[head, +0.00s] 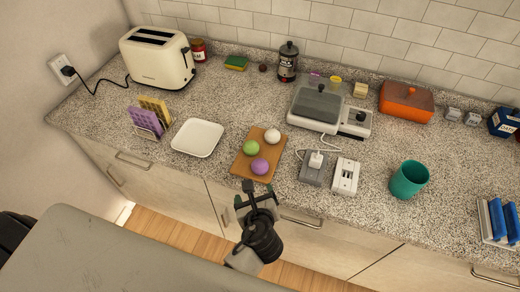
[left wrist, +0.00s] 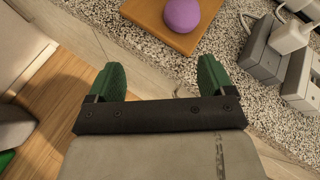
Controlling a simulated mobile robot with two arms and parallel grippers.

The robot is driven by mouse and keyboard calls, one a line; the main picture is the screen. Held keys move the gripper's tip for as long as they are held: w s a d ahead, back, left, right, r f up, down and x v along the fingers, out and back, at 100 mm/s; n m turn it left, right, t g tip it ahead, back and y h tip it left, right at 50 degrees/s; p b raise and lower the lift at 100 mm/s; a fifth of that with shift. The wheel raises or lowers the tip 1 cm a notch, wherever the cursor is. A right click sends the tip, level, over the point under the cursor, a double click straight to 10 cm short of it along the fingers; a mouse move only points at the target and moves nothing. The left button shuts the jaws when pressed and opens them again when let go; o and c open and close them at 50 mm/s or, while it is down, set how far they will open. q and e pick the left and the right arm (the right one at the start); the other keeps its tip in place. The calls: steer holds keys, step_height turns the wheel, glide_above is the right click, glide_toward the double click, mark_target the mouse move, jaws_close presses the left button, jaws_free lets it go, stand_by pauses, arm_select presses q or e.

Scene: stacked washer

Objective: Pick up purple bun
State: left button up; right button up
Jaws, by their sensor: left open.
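The purple bun (head: 260,166) sits on the near end of a wooden board (head: 243,164) on the counter. A green bun (head: 251,148) and a white bun (head: 272,136) share the board. In the left wrist view the purple bun (left wrist: 182,14) is at the top, beyond the fingertips. My left gripper (head: 255,188) is open and empty, just on the near side of the board by the counter's front edge. Its two green fingers (left wrist: 160,75) are apart, with nothing between them. My right gripper does not show.
A white plate (head: 197,138) lies left of the board. A grey plug block (head: 314,168) and a white socket strip (head: 346,175) lie right of it. A teal cup (head: 409,179) stands farther right. A toaster (head: 157,57) and a grey appliance (head: 318,105) stand behind.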

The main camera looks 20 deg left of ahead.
mark_target(260, 169)
arm_select(q)
steer(key=w+m, duration=0.1)
steer(key=w, duration=0.1)
steer(key=w+m+t, duration=0.1)
steer(key=w+m, duration=0.1)
steer(key=w, duration=0.1)
steer(key=shift+w+m+t+p, duration=0.3)
steer(key=shift+w, duration=0.05)
steer(key=shift+w+a+f, duration=0.1)
steer(key=shift+w+a, duration=0.05)
steer(key=shift+w, duration=0.3)
steer(key=p+x, duration=0.1)
steer(key=x, duration=0.3)
steer(key=shift+w+a, duration=0.15)
steer(key=shift+w, duration=0.1)
steer(key=shift+w+f, duration=0.15)
steer(key=shift+w, duration=0.05)
steer(key=shift+s, duration=0.1)
steer(key=c, duration=1)
